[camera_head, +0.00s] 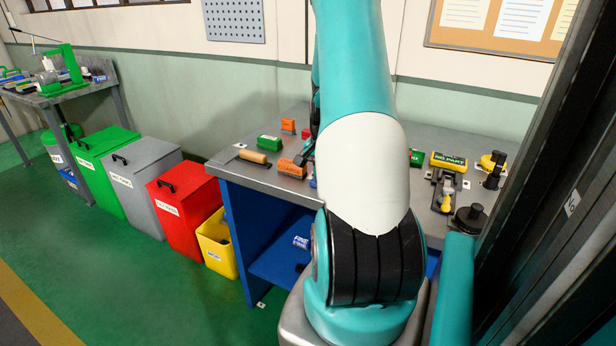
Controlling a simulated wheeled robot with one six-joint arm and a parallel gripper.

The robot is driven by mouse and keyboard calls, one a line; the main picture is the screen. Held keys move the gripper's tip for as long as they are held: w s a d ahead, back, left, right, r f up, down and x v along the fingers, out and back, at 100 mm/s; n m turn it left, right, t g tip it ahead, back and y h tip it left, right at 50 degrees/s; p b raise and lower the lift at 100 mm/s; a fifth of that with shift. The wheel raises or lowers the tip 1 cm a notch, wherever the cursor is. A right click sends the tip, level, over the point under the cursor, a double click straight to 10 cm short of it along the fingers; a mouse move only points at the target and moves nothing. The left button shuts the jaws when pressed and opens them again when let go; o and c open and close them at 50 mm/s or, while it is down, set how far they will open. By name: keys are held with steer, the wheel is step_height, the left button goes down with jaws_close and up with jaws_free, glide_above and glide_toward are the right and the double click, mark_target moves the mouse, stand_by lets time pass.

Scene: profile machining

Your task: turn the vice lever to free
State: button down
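A dark fixture (437,190) with a yellow handle (447,203) stands on the right part of the grey workbench (262,180); it looks like the vice with its lever. A yellow block marked NO PART (449,161) sits at its back end. The lever's exact setting is too small to tell. My own arm covers the middle of the bench. A dark end piece, seemingly my gripper (304,153), shows partly at the arm's left side, over the bench near an orange block (291,168) and well left of the fixture. Its fingers are too hidden to read.
A black and yellow device (493,168) and a dark round knob-like part (470,217) stand beside the fixture. A green block (268,143) and a wooden-handled tool (254,157) lie at left. A dark upright frame (560,170) closes off the right side.

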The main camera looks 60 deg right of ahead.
stand_by(0.5)
steer(key=c, duration=1.1)
jaws_free()
steer(key=shift+d, duration=0.1)
step_height(320, 180, up, 17)
steer(key=shift+r+b, duration=0.2)
steer(key=shift+b, duration=0.9)
steer(key=shift+w, duration=0.1)
